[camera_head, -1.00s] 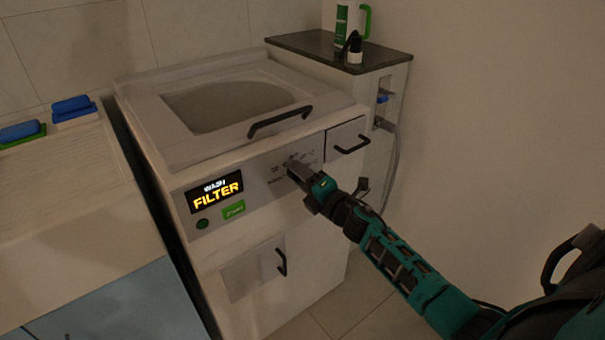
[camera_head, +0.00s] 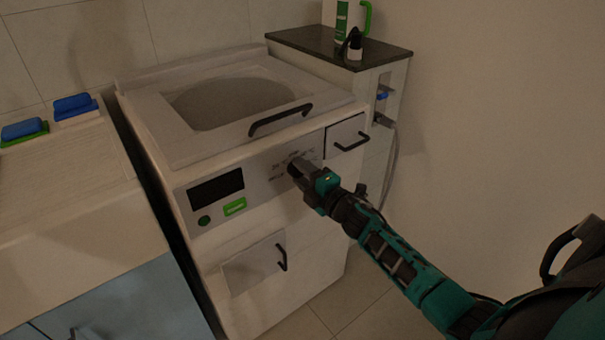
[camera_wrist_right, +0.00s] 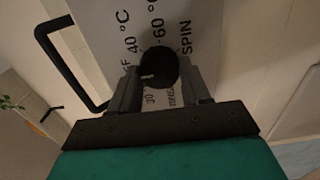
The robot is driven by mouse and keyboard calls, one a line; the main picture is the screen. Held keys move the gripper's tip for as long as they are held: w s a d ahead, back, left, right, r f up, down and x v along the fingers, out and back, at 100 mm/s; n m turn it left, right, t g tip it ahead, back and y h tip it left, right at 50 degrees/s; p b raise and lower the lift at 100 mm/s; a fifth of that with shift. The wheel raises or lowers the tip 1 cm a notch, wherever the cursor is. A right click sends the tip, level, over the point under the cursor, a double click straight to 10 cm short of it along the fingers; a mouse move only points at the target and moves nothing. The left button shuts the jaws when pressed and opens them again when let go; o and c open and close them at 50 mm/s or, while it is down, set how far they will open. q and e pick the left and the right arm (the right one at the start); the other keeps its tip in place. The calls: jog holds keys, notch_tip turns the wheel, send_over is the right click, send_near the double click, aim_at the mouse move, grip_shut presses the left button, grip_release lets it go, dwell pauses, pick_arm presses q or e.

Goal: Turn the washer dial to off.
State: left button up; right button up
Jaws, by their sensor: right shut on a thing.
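The white washer (camera_head: 275,265) stands at the middle of the head view with its control panel facing me. Its display (camera_head: 216,188) is dark. The round black dial (camera_wrist_right: 158,67) sits on the panel among printed labels such as 40 °C, 60 °C and SPIN. A light mark shows on the dial in the right wrist view. My right gripper (camera_head: 297,169) is at the panel, and it also shows in the right wrist view (camera_wrist_right: 160,90). Its two fingers are shut on the dial, one on each side. In the head view the gripper hides the dial. My left gripper is not in view.
A black drawer handle (camera_head: 351,142) is right of the dial, and a lid handle (camera_head: 280,119) is above it. A green button (camera_head: 235,206) is left of it. A dark-topped side cabinet (camera_head: 340,47) with bottles and a hose stands behind right. A counter is at left.

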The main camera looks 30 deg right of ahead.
jog(key=o, duration=1.1)
jog(key=shift+s+d+p, duration=0.15)
jog(key=shift+s+p, duration=0.05)
jog(key=shift+s, duration=1.95)
jog(key=shift+s+d+p, duration=0.15)
jog(key=shift+s+d, duration=0.05)
jog(key=shift+s, duration=1.95)
jog(key=shift+s+d+p, duration=0.15)
jog(key=shift+s+p, duration=0.05)
jog(key=shift+s, duration=1.95)
